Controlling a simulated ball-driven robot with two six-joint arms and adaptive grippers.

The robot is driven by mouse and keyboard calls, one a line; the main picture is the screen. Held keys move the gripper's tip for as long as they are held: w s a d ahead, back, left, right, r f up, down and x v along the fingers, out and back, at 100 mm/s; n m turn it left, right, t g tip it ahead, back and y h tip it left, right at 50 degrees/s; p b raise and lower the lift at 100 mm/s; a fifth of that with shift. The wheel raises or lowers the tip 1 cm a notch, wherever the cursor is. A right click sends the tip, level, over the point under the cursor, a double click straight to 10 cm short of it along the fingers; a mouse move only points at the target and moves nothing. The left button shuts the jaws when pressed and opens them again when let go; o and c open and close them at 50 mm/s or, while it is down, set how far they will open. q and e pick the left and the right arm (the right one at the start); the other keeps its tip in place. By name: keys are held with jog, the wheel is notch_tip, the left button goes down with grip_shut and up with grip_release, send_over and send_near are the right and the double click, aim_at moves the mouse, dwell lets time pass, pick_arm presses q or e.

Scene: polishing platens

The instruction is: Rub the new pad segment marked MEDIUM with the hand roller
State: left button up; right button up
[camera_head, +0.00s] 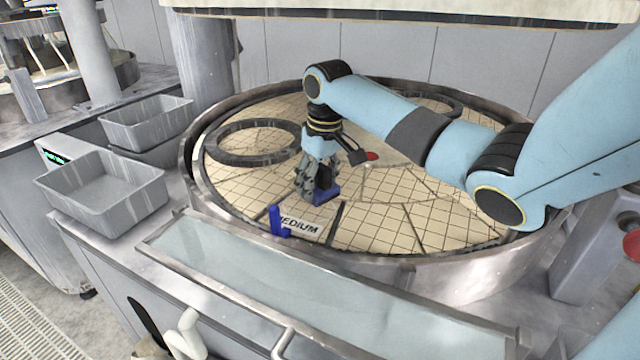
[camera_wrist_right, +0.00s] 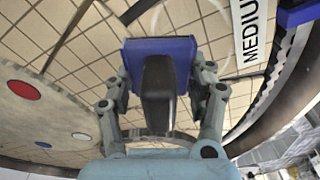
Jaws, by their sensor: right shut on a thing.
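My right gripper (camera_head: 318,192) is low over the tan gridded platen (camera_head: 380,220), shut on a blue tool with a dark handle, which I take to be the hand roller (camera_head: 326,196). In the right wrist view, the handle of the hand roller (camera_wrist_right: 158,92) is between the fingers of my right gripper (camera_wrist_right: 162,100); its rolling part is hidden. The white MEDIUM label (camera_head: 300,226) lies near the platen's front edge, in front of the tool; it also shows in the right wrist view (camera_wrist_right: 250,32). Whether the tool touches the pad is unclear. My left gripper is out of view.
A blue bracket (camera_head: 277,222) stands at the label's left end. Dark rings (camera_head: 252,158) lie on the platen, inside a raised metal rim (camera_head: 190,165). A pale hub with coloured dots (camera_wrist_right: 45,110) is at its centre. Two grey bins (camera_head: 105,200) stand at left.

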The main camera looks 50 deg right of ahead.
aim_at(291, 214)
jog(key=shift+w+a, duration=0.25)
jog(key=shift+w, duration=0.15)
jog(key=shift+s+a+f, duration=0.1)
jog(key=shift+s+a, duration=0.15)
jog(key=shift+a, duration=0.4)
jog(key=shift+s+a+r, duration=0.1)
jog(key=shift+s+a, duration=0.1)
jog(key=shift+a, duration=0.4)
jog(key=shift+s+a+f, duration=0.1)
jog(key=shift+s+a, duration=0.15)
jog(key=shift+a, duration=0.4)
jog(key=shift+s+a, duration=0.25)
jog(key=shift+a, duration=0.55)
jog(key=shift+s+a, duration=0.2)
jog(key=shift+a, duration=0.6)
jog(key=shift+w+a, duration=0.2)
jog(key=shift+w, duration=0.45)
jog(key=shift+w+d, duration=0.4)
jog(key=shift+d, duration=0.8)
jog(key=shift+w+d, duration=0.4)
jog(key=shift+d, duration=0.8)
jog(key=shift+w+d, duration=0.4)
jog(key=shift+d, duration=0.8)
jog(key=shift+r, duration=0.2)
jog(key=shift+r, duration=3.05)
